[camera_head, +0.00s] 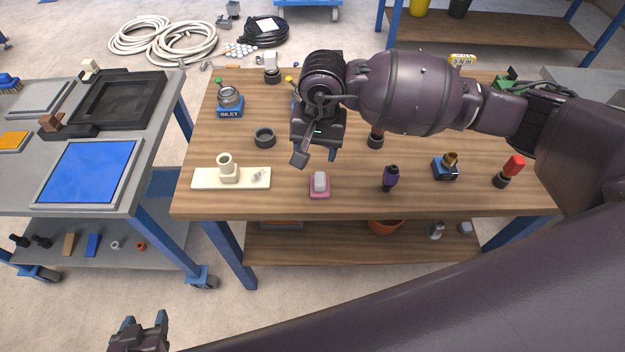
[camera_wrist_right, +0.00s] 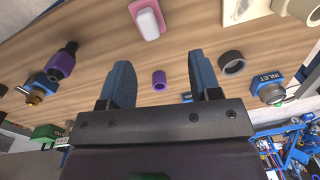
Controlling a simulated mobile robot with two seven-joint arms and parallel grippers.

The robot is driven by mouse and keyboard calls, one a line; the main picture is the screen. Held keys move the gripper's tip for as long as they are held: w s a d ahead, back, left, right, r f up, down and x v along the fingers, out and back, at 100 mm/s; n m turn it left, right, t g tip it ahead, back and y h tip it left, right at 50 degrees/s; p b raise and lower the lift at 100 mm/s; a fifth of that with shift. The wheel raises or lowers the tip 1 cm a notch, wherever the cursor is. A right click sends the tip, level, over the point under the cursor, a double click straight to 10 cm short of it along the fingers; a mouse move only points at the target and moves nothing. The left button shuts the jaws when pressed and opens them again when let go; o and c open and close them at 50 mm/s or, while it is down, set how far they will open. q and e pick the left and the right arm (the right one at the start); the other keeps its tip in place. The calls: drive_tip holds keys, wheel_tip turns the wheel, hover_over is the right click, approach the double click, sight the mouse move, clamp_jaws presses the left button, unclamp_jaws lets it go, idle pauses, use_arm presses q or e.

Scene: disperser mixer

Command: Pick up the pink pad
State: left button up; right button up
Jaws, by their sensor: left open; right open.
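The pink pad (camera_head: 319,194) lies near the front edge of the wooden table and carries a pale, rounded block on top. It also shows at the top of the right wrist view (camera_wrist_right: 138,14), beyond the fingertips. My right gripper (camera_head: 317,157) is open and empty, pointing down above the table just behind the pad. In the right wrist view its two blue-grey fingers (camera_wrist_right: 160,72) are wide apart, with a small purple ring on the table visible between them. My left gripper (camera_head: 141,322) is open and low at the bottom left, in front of the tables and away from the pad.
A cream board with a fitting (camera_head: 205,180) lies left of the pad, and a purple-and-black part (camera_head: 390,178) stands to its right. A dark ring (camera_head: 265,137) and the blue INLET fitting (camera_head: 230,104) are further back. Bare wood surrounds the pad.

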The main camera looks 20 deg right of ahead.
sight(320, 180)
drive_tip(key=shift+n+h, duration=0.4)
drive_tip(key=shift+n, duration=0.4)
drive_tip(key=shift+s+d+f, duration=0.1)
drive_tip(key=shift+d+f, duration=0.05)
drive_tip(key=shift+f, duration=1.65)
drive_tip(key=shift+s+d+f, duration=0.15)
drive_tip(key=shift+d+f, duration=0.05)
drive_tip(key=shift+f, duration=1.65)
drive_tip(key=shift+s+d+f, duration=0.1)
drive_tip(key=shift+d+f, duration=0.05)
drive_tip(key=shift+f, duration=1.65)
drive_tip(key=shift+c, duration=0.4)
drive_tip(key=c, duration=0.9)
